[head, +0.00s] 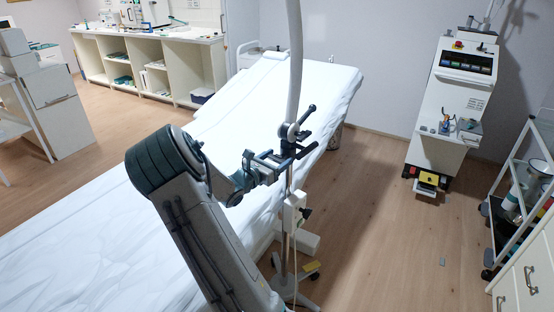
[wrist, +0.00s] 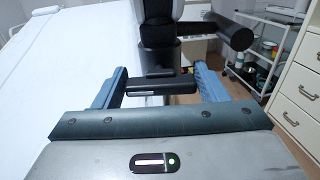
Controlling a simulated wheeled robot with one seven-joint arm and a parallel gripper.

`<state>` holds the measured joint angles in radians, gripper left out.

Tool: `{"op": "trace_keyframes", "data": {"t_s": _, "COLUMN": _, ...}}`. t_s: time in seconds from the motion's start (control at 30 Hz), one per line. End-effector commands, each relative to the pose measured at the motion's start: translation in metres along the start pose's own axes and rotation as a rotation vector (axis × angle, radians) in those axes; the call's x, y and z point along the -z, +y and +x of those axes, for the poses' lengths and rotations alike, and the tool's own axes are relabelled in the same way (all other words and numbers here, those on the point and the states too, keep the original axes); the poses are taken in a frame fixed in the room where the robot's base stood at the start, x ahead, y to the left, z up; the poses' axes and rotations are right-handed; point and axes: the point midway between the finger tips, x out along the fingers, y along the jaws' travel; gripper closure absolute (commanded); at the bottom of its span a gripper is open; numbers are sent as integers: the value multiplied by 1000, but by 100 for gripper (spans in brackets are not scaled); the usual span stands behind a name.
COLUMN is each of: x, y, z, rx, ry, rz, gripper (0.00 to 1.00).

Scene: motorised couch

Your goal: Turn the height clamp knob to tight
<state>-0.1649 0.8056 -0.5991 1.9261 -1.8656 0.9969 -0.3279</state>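A pole stand carries a dark clamp (head: 291,132) with a black lever at its upper right, beside the white couch. In the wrist view, a dark horizontal bar handle (wrist: 162,83), which looks like the clamp knob, sits in front of the clamp's dark column. My gripper (head: 283,157) reaches the stand at clamp height. Its blue fingers, seen in the wrist view (wrist: 160,76), are wide apart, one at each end of the bar. I cannot tell whether they touch it. A black side lever (wrist: 237,37) sticks out to the upper right, beyond the right finger.
The white couch (head: 110,235) lies left of and behind the stand. A second black knob (head: 305,213) sits lower on the stand by a white box. A white device (head: 455,95) and a shelf trolley (head: 515,190) stand at right. The floor between is mostly clear.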

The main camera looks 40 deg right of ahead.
Motion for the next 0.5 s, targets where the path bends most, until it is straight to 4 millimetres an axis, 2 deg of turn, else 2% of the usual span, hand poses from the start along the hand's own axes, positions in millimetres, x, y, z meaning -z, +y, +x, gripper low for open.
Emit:
{"op": "trace_keyframes", "data": {"t_s": 0.33, "x": 0, "y": -1, "z": 0, "rx": 1, "ry": 1, "rz": 2, "gripper": 16}}
{"op": "trace_keyframes", "data": {"t_s": 0.5, "x": 1, "y": 0, "z": -15, "rx": -1, "ry": 1, "rz": 3, "gripper": 16}}
